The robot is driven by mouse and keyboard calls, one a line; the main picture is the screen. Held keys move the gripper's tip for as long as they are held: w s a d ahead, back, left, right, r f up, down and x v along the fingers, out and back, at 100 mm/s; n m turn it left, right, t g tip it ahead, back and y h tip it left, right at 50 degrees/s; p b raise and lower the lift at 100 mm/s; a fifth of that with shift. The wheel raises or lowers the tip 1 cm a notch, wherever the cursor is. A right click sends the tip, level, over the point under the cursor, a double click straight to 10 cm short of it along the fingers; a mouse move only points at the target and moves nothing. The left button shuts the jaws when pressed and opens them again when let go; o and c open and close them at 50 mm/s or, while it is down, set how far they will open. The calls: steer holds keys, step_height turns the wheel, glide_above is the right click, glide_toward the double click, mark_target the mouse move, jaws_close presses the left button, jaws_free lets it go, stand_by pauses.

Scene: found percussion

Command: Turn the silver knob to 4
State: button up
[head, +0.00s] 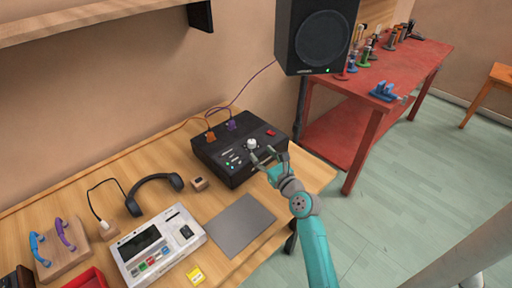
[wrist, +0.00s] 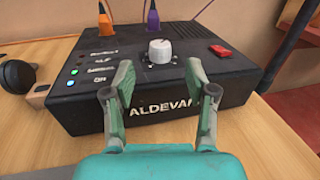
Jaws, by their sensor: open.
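The silver knob (head: 252,143) sits on top of the black box (head: 212,151) on the wooden table. In the wrist view the knob (wrist: 160,51) is pale, upright and stands beyond my fingertips, near the middle of the box top. Small marks around it are too blurred to read, so its setting cannot be told. My gripper (head: 270,159) is at the front right of the box in the head view. In the wrist view my gripper (wrist: 158,75) is open, one finger on each side of the knob's line, with nothing between the fingers. It appears apart from the knob.
A red switch (wrist: 222,51) is right of the knob. Orange (wrist: 105,22) and purple (wrist: 153,23) plugs stand at the box's back. A grey pad (head: 240,226), headphones (head: 153,190) and a white device (head: 153,246) lie on the table.

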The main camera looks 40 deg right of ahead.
steer(key=shift+s+a, duration=0.2)
steer(key=shift+s, duration=0.8)
steer(key=shift+s+a, duration=0.15)
steer(key=shift+s, duration=0.85)
